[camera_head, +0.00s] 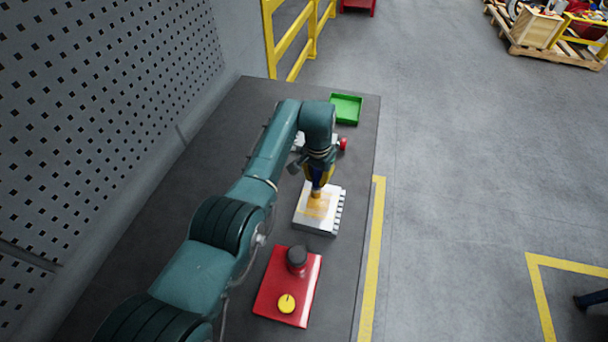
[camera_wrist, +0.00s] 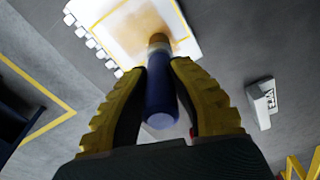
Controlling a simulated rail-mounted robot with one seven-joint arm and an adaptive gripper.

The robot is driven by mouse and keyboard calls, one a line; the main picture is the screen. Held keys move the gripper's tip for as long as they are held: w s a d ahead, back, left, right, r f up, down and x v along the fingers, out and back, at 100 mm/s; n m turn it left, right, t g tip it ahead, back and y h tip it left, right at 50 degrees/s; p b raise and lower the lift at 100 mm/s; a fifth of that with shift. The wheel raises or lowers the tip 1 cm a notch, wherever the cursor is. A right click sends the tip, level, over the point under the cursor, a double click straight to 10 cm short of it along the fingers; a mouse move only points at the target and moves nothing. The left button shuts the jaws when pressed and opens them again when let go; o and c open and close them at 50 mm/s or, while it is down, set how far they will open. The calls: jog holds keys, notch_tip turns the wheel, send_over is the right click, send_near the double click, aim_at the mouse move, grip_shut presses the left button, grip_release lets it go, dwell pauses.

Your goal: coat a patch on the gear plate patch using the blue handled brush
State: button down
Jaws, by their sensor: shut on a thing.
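The gear plate (camera_head: 308,219) is a pale metal block with teeth along its right edge in the head view, and it lies on the dark table. Its top carries a patch (camera_head: 315,206) with a smeared amber coating; the patch (camera_wrist: 130,35) also shows in the wrist view inside a thin yellow outline. My gripper (camera_head: 318,180) is shut on the blue handled brush (camera_wrist: 161,95), above the plate. The brush's tip end (camera_wrist: 158,42) is over the patch and seems to touch it. The bristles are mostly hidden behind the brush's collar and handle.
A red board (camera_head: 268,299) with a black knob (camera_head: 297,257) and a yellow knob (camera_head: 286,303) lies in front of the plate. A green tray (camera_head: 346,108) stands at the table's far end. A red-ended part (camera_head: 343,145) sits partly hidden behind my arm.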

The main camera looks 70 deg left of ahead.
jog(key=shift+w+d+f+b, duration=0.1)
jog(key=shift+w+d+b, duration=0.45)
jog(key=shift+w+b, duration=0.25)
jog(key=shift+w+d+f+b, duration=0.1)
jog(key=shift+w+d+b, duration=0.45)
jog(key=shift+w, duration=0.3)
notch_tip(320, 180, up, 8)
jog(key=p, duration=0.6)
jog(key=shift+w+d+r, duration=0.25)
jog(key=shift+w+d, duration=0.1)
jog(key=shift+w, duration=0.1)
